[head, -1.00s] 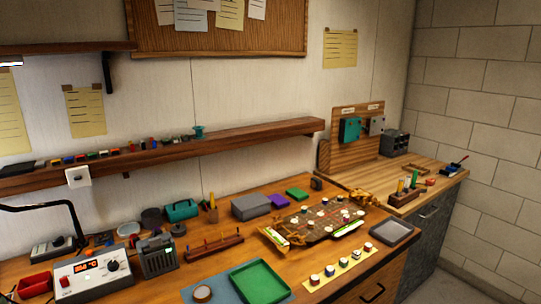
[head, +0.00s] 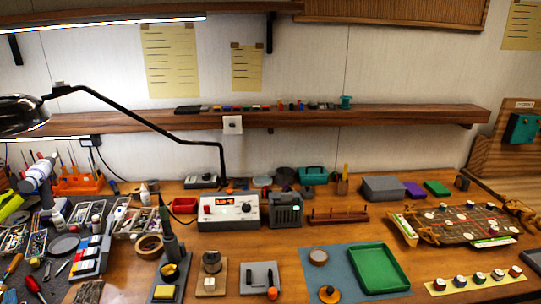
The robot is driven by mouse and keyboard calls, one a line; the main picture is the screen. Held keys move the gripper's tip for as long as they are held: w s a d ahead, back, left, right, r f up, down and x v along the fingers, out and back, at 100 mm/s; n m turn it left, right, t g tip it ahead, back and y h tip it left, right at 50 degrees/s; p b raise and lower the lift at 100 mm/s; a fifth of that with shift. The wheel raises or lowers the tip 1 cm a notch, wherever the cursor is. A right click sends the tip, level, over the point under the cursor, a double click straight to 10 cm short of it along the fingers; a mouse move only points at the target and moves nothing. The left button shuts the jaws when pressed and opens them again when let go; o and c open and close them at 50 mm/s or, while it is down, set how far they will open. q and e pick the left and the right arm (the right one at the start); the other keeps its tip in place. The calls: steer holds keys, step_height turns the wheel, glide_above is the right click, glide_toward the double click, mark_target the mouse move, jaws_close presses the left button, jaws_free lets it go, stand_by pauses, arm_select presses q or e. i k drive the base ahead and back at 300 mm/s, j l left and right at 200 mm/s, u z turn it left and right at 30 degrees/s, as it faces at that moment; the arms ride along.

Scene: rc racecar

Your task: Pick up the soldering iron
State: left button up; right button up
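A yellow sponge (head: 169,272) sits at the holder's base. The soldering station (head: 229,211), a white box with a lit red display and a knob, stands behind it to the right. Neither of my grippers is in view.
A lamp arm (head: 140,119) arches over the bench's left side. A tape roll (head: 148,246) and parts trays (head: 133,221) crowd the iron's left. A brass-coloured piece on a block (head: 211,264) stands to its right. A green tray (head: 378,267) lies farther right.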

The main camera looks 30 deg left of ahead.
mark_target(168, 235)
steer(key=k+l+u, duration=0.1)
steer(key=u, duration=1.55)
